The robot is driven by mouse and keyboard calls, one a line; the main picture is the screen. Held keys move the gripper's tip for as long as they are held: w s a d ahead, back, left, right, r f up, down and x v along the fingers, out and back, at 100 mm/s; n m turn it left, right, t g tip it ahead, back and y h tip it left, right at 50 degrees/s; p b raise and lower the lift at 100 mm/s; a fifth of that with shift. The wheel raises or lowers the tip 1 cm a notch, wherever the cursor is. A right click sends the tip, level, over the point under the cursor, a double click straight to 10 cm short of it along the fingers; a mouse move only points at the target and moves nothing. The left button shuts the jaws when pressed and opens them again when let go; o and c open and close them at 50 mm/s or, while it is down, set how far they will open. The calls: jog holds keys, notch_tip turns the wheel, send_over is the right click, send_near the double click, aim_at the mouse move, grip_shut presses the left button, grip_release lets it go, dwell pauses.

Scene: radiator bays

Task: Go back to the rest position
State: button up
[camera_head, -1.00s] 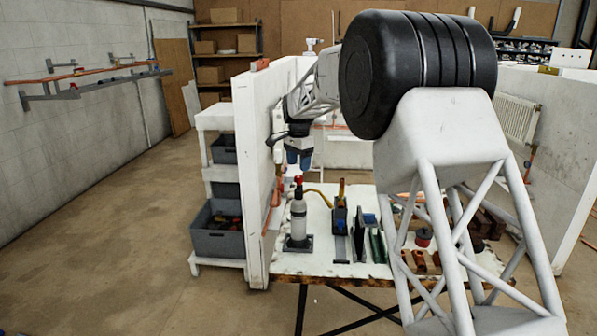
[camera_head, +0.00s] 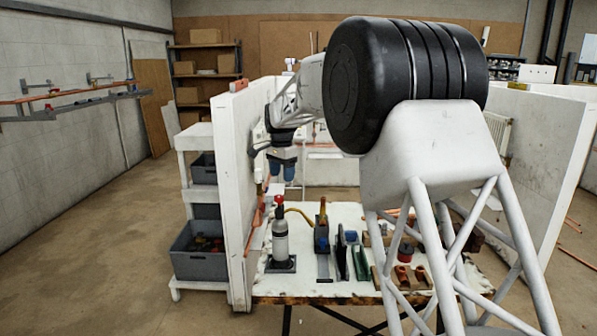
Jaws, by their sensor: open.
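My gripper (camera_head: 284,172) shows in the head view at the end of my arm, close to the white partition panel (camera_head: 238,165). My own large black joint and white lattice arm links fill the right half of the view and hide part of the bench.
On the bench stand a grey bottle with a red top (camera_head: 280,240), a blue-and-black tool (camera_head: 322,236) and copper-coloured fittings (camera_head: 404,276). A shelf with grey bins (camera_head: 200,262) stands left of the panel. Open floor (camera_head: 90,270) lies further left.

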jog(key=s+d+r+n, duration=0.2)
jog(key=s+d, duration=0.4)
jog(key=s, duration=0.4)
jog(key=s+d+r+n+t, duration=0.1)
jog(key=s+d+r, duration=0.1)
jog(key=s+d, duration=0.65)
jog(key=s+d+r+n, duration=0.2)
jog(key=s+d+r, duration=0.15)
jog(key=s, duration=0.85)
jog(key=s+d+f+n, duration=0.1)
jog(key=s+f, duration=0.3)
jog(key=s, duration=0.6)
jog(key=s+d+f+n+t, duration=0.1)
jog(key=s+d+f, duration=0.3)
jog(key=s, duration=0.6)
jog(key=s+d+f+n, duration=0.1)
jog(key=s+d+f, duration=0.2)
jog(key=s, duration=0.7)
jog(key=shift+s+f+n+t, duration=0.3)
jog(key=shift+f+n, duration=0.1)
jog(key=shift+f, duration=0.2)
